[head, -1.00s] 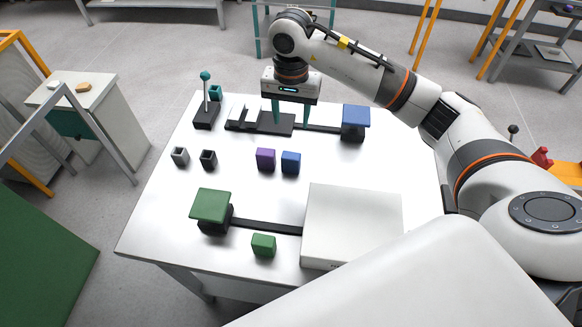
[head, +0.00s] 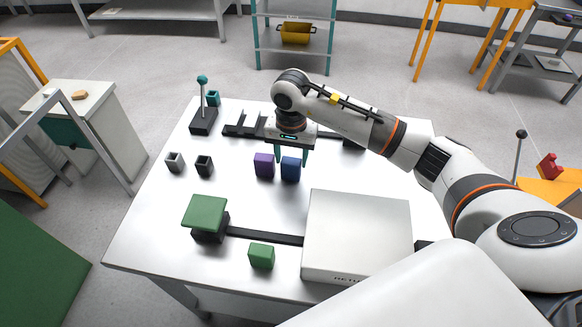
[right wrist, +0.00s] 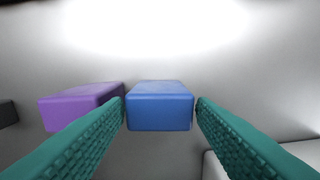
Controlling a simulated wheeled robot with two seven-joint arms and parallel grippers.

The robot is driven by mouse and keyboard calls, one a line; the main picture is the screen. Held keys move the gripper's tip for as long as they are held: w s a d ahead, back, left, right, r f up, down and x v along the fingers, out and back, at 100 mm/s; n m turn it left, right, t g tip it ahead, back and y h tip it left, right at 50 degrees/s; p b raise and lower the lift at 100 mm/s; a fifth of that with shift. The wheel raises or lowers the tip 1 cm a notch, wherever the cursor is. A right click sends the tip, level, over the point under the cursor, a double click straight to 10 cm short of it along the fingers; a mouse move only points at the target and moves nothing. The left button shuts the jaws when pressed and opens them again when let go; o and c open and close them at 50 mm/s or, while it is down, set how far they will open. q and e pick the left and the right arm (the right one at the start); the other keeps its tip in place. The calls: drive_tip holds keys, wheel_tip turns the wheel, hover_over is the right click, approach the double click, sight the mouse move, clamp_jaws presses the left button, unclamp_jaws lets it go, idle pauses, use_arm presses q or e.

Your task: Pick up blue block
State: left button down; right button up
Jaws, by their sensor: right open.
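The blue block (head: 290,170) stands on the white table, just right of the purple block (head: 264,166). My right gripper (head: 291,160) is above and around the blue block, its teal fingers pointing down. In the right wrist view, the blue block (right wrist: 160,106) sits between the two open fingertips (right wrist: 161,108), with the left finger passing between it and the purple block (right wrist: 80,104). The gap on each side looks small; I cannot tell whether either finger touches. My left gripper is not in view.
A green block (head: 261,256) lies near the table's front, beside a green-topped stand (head: 205,212). A white box (head: 358,235) stands at the front right. Grey (head: 175,163) and black (head: 204,165) hollow blocks and a teal-knobbed lever (head: 203,105) are at the left.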

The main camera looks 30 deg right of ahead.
sight(291, 159)
wheel_tip(291, 159, down, 5)
drive_tip(key=shift+w+d+r+p, duration=0.1)
drive_tip(key=shift+w+p, duration=0.05)
drive_tip(key=shift+p, duration=0.2)
drive_tip(key=c, duration=0.7)
